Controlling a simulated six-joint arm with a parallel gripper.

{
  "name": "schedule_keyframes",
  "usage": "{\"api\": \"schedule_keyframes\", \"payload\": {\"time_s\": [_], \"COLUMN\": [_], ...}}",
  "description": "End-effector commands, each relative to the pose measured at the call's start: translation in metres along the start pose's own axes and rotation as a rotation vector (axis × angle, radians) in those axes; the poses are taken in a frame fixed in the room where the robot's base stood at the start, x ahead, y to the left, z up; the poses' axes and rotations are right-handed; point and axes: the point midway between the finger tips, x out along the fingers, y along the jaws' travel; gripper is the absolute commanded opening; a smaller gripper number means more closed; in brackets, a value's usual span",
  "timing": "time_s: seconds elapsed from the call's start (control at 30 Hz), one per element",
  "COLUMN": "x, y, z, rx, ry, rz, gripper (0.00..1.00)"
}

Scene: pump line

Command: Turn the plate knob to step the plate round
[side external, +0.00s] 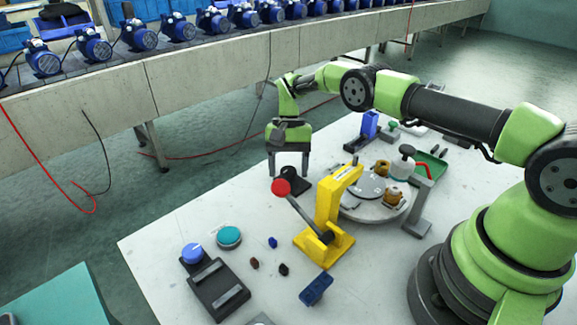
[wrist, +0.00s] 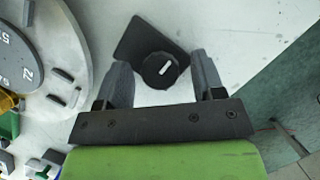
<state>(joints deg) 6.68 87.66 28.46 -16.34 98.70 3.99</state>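The plate knob (wrist: 160,70) is black and round with a white pointer mark, on a dark base (wrist: 135,42). In the side external view the dark knob unit (side external: 292,182) stands at the back edge of the table, left of the yellow press. My gripper (wrist: 161,68) is open and empty, its fingers appearing on either side of the knob. In the side external view my gripper (side external: 288,173) points down over the knob; contact cannot be told. The round grey plate (wrist: 78,30) with numbers is at left in the wrist view and behind the press in the side external view (side external: 352,211).
The yellow press (side external: 325,215) has a red-balled lever (side external: 281,187) close to the knob. A green tray (side external: 430,165) is at right. The conveyor of pumps (side external: 180,80) stands behind.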

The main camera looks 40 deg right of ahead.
Motion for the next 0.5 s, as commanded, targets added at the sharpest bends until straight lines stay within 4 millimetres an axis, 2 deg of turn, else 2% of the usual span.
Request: {"api": "schedule_keyframes", "payload": {"time_s": [0.27,0.5], "x": [-0.001,-0.018], "y": [0.0,0.0], "z": [0.0,-0.001], "rx": [0.0,0.0], "ry": [0.001,0.002], "rz": [0.0,-0.001], "gripper": [0.62,0.62]}}
